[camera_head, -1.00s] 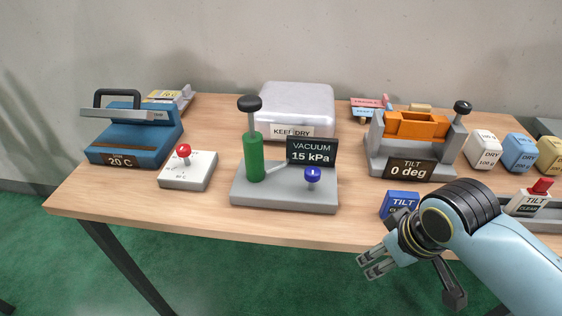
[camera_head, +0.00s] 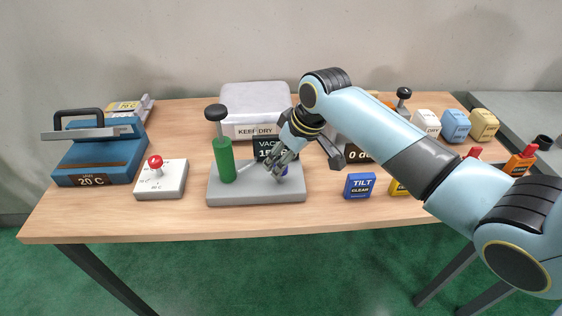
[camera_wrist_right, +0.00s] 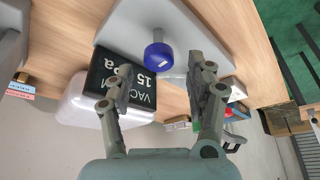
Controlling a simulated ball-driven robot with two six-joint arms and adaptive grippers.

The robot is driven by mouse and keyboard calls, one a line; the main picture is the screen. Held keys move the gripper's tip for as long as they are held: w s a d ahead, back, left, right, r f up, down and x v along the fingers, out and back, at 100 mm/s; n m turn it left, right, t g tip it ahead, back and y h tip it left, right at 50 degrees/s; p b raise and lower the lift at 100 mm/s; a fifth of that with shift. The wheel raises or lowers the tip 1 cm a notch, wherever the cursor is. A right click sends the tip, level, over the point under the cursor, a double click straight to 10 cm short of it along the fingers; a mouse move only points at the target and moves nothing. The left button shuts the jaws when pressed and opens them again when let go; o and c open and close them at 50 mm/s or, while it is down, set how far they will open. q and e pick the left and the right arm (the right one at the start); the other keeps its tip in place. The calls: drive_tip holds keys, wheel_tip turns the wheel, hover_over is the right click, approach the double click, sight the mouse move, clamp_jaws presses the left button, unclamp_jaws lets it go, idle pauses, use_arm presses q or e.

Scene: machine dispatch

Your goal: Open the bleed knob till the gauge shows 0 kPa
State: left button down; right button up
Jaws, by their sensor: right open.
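The vacuum unit is a grey base (camera_head: 250,192) with a green pump cylinder (camera_head: 223,160) topped by a black handle. Its dark VACUUM gauge (camera_head: 262,143) is partly hidden by my right arm. In the right wrist view the gauge (camera_wrist_right: 138,78) appears turned over, with 15 readable. The blue bleed knob (camera_wrist_right: 158,55) stands on the grey base. In the head view the knob is mostly hidden behind the fingers. My right gripper (camera_head: 278,168) is open; its fingertips are at the knob, which appears between and just beyond them in the wrist view. My left gripper is not in view.
A white box with a red knob (camera_head: 172,180) and a blue heater (camera_head: 92,155) stand to the left. A KEEP DRY case (camera_head: 252,97) is behind the vacuum unit. A blue TILT box (camera_head: 358,186) stands to the right, below my arm.

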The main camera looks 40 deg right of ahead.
drive_tip(key=shift+x, duration=1.25)
drive_tip(key=c, duration=1.1)
